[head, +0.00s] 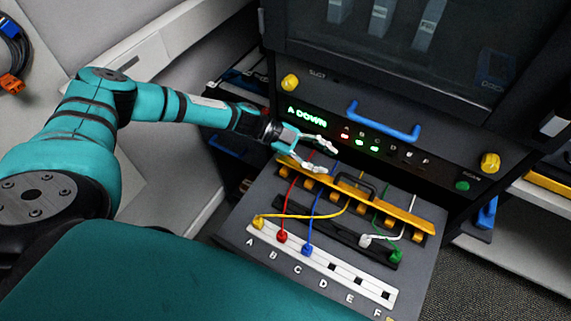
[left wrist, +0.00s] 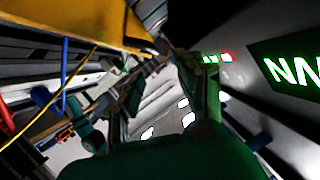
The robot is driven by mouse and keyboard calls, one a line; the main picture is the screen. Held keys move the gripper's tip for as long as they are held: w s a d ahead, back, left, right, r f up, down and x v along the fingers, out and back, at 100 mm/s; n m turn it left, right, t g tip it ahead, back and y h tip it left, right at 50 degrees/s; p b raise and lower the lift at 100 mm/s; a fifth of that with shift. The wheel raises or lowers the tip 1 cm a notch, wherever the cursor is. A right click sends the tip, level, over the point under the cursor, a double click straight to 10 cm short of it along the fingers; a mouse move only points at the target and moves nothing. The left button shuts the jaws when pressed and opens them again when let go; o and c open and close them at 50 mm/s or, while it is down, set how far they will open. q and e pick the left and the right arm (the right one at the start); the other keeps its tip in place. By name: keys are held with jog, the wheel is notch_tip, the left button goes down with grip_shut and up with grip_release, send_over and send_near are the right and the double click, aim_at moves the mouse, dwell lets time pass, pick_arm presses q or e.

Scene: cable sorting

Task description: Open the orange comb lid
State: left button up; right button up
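The orange comb lid (head: 400,214) is a long bar lying across the cables on the grey tray, with a black handle (head: 355,186) near its middle. Its orange edge also fills the upper left of the left wrist view (left wrist: 85,22). My left gripper (head: 329,160) is above the left end of the lid, short of the black handle. Its fingers are apart with nothing seen between them. Whether a finger touches the lid cannot be told. My right gripper is not in view.
Yellow, red, blue, white and green cables run under the lid; several plugs sit by a white socket strip (head: 318,262) lettered A to F. Behind stands a black panel with a lit "A DOWN" display (head: 307,116), a blue handle (head: 382,122) and yellow knobs (head: 490,162).

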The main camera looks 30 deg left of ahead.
aim_at(353, 181)
pick_arm(q)
jog(key=shift+s+a+f+g, duration=0.15)
jog(key=shift+a+g, duration=0.15)
jog(key=shift+a, duration=0.2)
jog(key=shift+s+a+g, duration=0.15)
jog(key=shift+a+g, duration=0.15)
jog(key=shift+a, duration=0.2)
jog(key=x, duration=1.2)
jog(key=shift+d, duration=0.2)
jog(key=shift+s+f+m+t+b, duration=0.2)
jog(key=shift+f+m+t+b, duration=0.1)
jog(key=shift+f+b, duration=0.05)
jog(key=shift+s+f+m+t+b, duration=0.2)
jog(key=shift+s+m+t+b, duration=0.2)
jog(key=shift+s+m+b, duration=0.25)
jog(key=f+m+t+b, duration=0.1)
jog(key=b, duration=0.1)
jog(key=s+m+b, duration=0.1)
jog(key=m+b, duration=0.1)
jog(key=shift+s+f+t+h, duration=0.25)
jog(key=shift+f+t+h, duration=0.15)
jog(key=p+v, duration=0.3)
jog(key=v, duration=1.5)
jog(key=shift+w+a+r+p, duration=0.2)
jog(key=shift+w+p, duration=0.05)
jog(key=shift+p, duration=0.1)
jog(key=shift+m, duration=0.25)
jog(key=shift+c, duration=0.2)
